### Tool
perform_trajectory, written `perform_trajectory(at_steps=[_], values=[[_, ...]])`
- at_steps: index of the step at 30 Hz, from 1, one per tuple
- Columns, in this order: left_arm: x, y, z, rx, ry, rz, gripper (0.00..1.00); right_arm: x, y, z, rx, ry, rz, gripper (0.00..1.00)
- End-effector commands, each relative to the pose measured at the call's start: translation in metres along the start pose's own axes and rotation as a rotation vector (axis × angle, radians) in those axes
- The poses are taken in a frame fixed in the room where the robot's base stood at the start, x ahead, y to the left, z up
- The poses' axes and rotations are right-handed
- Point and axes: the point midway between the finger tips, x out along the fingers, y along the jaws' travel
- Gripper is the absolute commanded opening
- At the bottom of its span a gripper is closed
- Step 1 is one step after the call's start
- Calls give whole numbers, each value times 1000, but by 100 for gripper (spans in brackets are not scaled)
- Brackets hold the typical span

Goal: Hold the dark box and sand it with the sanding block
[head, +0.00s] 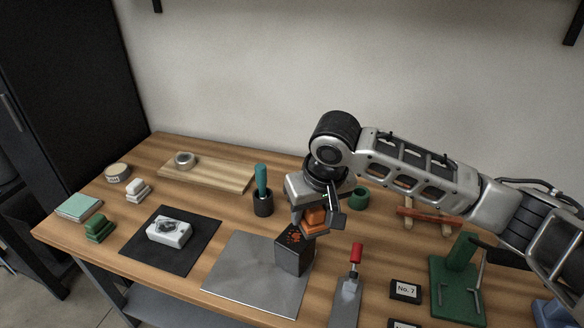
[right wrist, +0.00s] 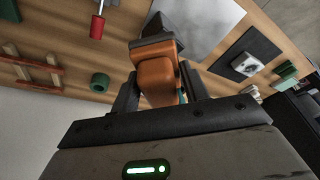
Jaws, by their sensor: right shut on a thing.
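The dark box (head: 293,258) stands upright on a grey metal sheet (head: 245,283), with orange-red marks on its top. My right gripper (head: 314,217) is above and just behind the box. It is shut on an orange block (head: 317,217), which looks like the sanding block. In the right wrist view the orange block (right wrist: 158,80) sits between the fingers, and part of the dark box (right wrist: 154,24) shows beyond it. I cannot tell whether block and box touch. The block's underside is hidden. My left gripper is not in view, and nothing is seen holding the box.
A black mat (head: 178,258) with a white device (head: 170,232) lies left of the sheet. A dark cup (head: 263,203) with a teal-handled tool stands behind. A red-handled scraper (head: 350,285), a small No. 7 sign (head: 405,291) and a green stand (head: 456,280) are at right.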

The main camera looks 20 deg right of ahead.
Motion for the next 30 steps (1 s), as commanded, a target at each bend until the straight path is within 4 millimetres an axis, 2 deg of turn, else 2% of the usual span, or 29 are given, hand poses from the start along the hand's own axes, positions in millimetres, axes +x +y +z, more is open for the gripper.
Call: perform_trajectory(at_steps=[1,3,6,9,21,26,30], values=[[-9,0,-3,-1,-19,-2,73,-6,-3,-20,-16,0,-4,27],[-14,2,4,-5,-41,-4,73,-1,-6,-39,-44,2,-9,27],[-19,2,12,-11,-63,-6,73,5,-7,-58,-78,6,-7,27],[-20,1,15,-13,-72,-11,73,10,-7,-69,-98,9,-4,27],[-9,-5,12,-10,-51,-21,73,36,-6,-65,-107,8,-2,27],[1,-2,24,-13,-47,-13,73,55,-5,-60,-107,10,-2,27],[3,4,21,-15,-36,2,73,62,-5,-58,-107,10,-2,27]])
